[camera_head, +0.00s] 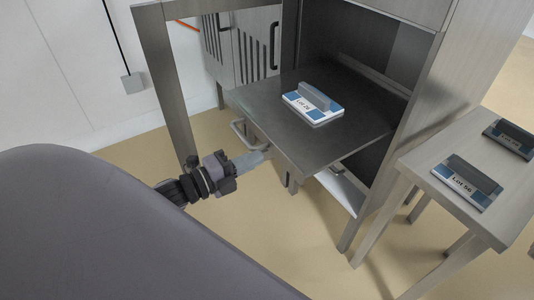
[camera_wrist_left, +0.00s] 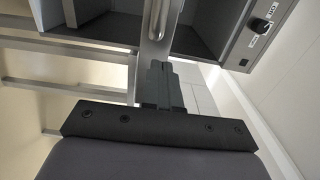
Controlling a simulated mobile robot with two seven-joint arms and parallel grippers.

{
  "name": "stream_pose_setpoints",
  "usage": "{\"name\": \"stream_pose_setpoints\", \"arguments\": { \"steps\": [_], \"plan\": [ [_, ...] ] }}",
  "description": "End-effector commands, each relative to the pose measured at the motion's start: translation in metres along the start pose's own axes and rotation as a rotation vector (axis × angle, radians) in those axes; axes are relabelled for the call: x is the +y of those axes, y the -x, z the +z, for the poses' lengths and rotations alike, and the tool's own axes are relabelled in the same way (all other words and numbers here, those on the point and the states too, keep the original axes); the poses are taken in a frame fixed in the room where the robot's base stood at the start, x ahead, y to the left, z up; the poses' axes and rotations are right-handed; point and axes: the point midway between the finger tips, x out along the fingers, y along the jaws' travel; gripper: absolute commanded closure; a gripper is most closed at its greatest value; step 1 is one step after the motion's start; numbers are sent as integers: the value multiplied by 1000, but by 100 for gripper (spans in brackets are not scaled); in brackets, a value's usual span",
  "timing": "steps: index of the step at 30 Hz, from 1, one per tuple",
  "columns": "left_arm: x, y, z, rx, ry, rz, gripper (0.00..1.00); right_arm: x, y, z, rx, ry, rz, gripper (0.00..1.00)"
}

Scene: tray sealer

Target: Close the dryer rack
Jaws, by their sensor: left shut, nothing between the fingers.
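The dryer rack (camera_head: 320,133) is a dark flat shelf pulled out of the front of a grey cabinet. A white and blue block marked Lot 26 (camera_head: 313,103) lies on it. A metal handle (camera_head: 238,129) sticks out from the rack's front edge. My left gripper (camera_head: 262,157) is shut and empty, just in front of and below that edge, close to the handle. In the left wrist view the shut fingers (camera_wrist_left: 158,68) point at a pale metal bar (camera_wrist_left: 158,28); I cannot tell whether they touch it. My right gripper is in neither view.
The grey cabinet (camera_head: 425,105) stands around the rack, with its dark interior open. A side table (camera_head: 425,163) at the right holds two labelled blocks, one marked Lot 56 (camera_head: 467,186). A control panel with a knob (camera_wrist_left: 257,24) shows in the left wrist view.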

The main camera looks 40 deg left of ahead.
Motion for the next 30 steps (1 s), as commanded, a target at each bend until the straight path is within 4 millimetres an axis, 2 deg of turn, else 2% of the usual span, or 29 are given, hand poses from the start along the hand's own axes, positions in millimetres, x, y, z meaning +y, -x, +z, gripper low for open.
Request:
{"name": "stream_pose_setpoints", "arguments": {
  "steps": [6, 12, 30],
  "plan": [
    [0, -26, 0, 1, -2, -2, 100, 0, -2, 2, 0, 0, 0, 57],
    [0, -39, 0, 0, 0, 0, 100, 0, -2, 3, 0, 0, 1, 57],
    [0, -42, 0, 0, 0, 0, 100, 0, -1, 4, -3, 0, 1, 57]
  ]
}}
